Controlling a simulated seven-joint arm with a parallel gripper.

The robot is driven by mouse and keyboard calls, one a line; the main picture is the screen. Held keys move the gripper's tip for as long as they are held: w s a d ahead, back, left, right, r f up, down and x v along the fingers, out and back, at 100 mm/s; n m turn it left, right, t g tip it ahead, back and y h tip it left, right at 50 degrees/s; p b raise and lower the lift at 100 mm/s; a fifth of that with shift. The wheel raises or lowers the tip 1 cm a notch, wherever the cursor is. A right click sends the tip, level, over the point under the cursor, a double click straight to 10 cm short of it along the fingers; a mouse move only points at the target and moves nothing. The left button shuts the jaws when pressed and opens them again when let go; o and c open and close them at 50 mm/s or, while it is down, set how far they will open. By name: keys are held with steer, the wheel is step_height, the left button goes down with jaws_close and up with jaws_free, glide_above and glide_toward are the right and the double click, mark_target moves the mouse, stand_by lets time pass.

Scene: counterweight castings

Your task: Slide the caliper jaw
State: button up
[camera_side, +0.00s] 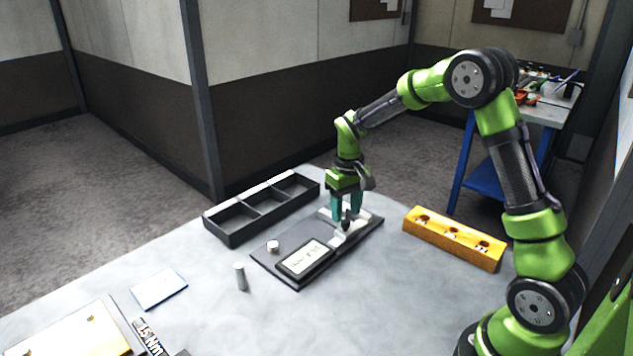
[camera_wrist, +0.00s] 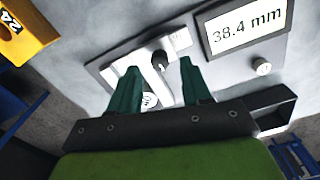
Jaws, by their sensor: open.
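The caliper (camera_side: 338,236) is a light metal gauge on a dark base plate (camera_side: 365,228). Its display (camera_side: 303,259) reads 38.4 mm in the wrist view (camera_wrist: 245,27). A black knob (camera_wrist: 160,60) stands on the light metal part. My gripper (camera_side: 347,217) is over the caliper, pointing down. In the wrist view my gripper (camera_wrist: 160,65) is open, with one teal finger on each side of the black knob and gaps visible between. I cannot tell from these views whether the fingertips are level with the knob.
A black compartment tray (camera_side: 232,238) lies behind the plate. A yellow block with holes (camera_side: 453,238) is to the right. A small silver knob (camera_side: 272,246) sits on the plate, and a grey cylinder (camera_side: 240,277) stands in front. A pale card (camera_side: 159,289) lies at left.

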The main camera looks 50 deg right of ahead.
steer(key=shift+f, duration=1.4)
steer(key=shift+c, duration=0.4)
jaws_close()
steer(key=shift+a, duration=0.1)
